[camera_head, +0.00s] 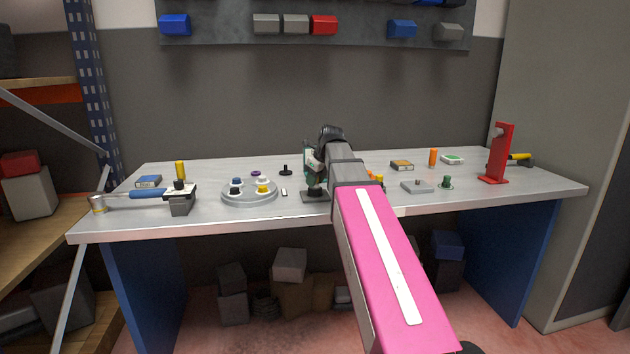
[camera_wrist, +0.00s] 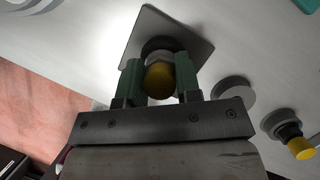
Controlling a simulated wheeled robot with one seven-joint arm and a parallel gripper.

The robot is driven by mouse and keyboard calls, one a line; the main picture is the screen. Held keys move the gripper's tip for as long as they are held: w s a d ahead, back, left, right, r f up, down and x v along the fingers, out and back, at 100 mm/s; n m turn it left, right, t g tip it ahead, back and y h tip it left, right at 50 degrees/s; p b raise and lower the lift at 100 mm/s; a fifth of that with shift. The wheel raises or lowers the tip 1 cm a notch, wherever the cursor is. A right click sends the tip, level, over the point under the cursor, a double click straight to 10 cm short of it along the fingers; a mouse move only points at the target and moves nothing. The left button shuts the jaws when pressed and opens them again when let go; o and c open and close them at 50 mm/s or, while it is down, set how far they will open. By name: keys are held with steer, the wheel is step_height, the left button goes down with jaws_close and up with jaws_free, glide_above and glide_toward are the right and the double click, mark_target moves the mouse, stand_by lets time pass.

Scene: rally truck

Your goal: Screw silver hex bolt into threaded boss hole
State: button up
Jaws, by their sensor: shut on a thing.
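My gripper (camera_wrist: 158,78) points down at a square grey plate (camera_wrist: 135,42) in the wrist view. Its two green fingers are shut on the silver hex bolt (camera_wrist: 160,60), one on each side; the end nearest the camera is yellow-brown. Just beyond the bolt is a dark round boss (camera_wrist: 155,44) on the plate. The bolt lines up with the boss, but its lower end and the hole are hidden, so I cannot tell how deep it sits. In the head view my gripper (camera_head: 314,180) is over the dark plate (camera_head: 316,196) near the table's middle; the bolt is hidden there.
A round grey tray (camera_head: 250,199) with coloured knobs stands left of my gripper. A hammer (camera_head: 148,194) and a grey block (camera_head: 180,204) are farther left. A red stand (camera_head: 498,155) is at the right. In the wrist view a yellow-tipped black part (camera_wrist: 292,138) stands to the right.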

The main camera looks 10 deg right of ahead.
steer(key=shift+m+t+h, duration=0.3)
steer(key=shift+m, duration=0.6)
steer(key=o, duration=0.8)
steer(key=shift+r, duration=0.1)
steer(key=v, duration=1.1)
steer(key=shift+r, duration=0.4)
